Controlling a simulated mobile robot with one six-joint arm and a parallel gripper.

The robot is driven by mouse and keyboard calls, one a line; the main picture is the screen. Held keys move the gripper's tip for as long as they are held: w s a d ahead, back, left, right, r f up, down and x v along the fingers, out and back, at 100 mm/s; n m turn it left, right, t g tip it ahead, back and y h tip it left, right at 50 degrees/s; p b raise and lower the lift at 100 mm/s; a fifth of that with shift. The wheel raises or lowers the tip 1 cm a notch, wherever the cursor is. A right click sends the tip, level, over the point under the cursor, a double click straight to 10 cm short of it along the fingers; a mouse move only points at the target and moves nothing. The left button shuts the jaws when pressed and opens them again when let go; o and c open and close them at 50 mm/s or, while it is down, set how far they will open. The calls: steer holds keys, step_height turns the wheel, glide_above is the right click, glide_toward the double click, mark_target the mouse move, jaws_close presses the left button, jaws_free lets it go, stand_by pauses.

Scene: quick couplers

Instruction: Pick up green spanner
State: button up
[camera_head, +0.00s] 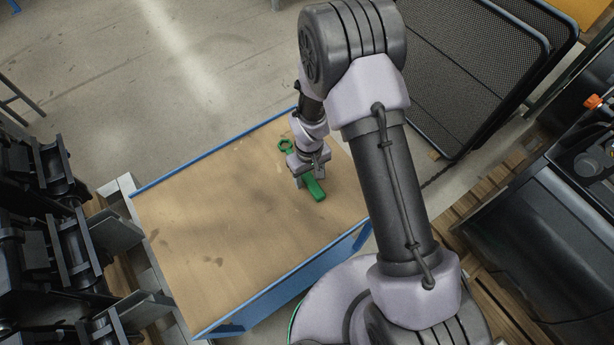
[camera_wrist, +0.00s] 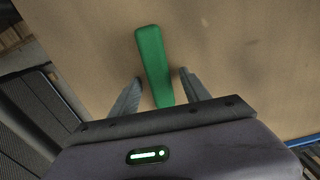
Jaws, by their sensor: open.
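The green spanner (camera_head: 315,188) lies on the wooden top of the blue-edged table (camera_head: 215,215), near its right side. Its ring-shaped head (camera_head: 286,145) shows beyond my gripper in the head view, and its middle is hidden beneath the gripper. My gripper (camera_head: 312,183) is over the spanner, pointing down. In the wrist view, the green handle (camera_wrist: 154,62) runs between the two open fingers of my gripper (camera_wrist: 160,82), with a gap on either side. I cannot tell how far the fingertips are above the tabletop.
The rest of the tabletop is bare. Dark metal couplers (camera_head: 65,230) stand on the left. Black mesh panels (camera_head: 475,70) stand at the upper right. A dark machine (camera_head: 560,190) on wooden pallets is at the right.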

jaws_close()
steer(key=shift+r+p, duration=0.45)
steer(key=shift+p, duration=0.05)
step_height(320, 180, up, 4)
steer(key=shift+f+p, duration=0.1)
steer(key=shift+p, duration=0.8)
steer(key=s+d, duration=0.1)
steer(key=s, duration=0.4)
steer(key=s+p, duration=0.1)
steer(key=s, duration=0.4)
steer(key=s+d+p, duration=0.1)
steer(key=s, duration=0.5)
steer(key=shift+d+r, duration=0.3)
steer(key=shift+r, duration=0.1)
steer(key=c, duration=0.6)
jaws_free()
steer(key=shift+w, duration=0.1)
jaws_close()
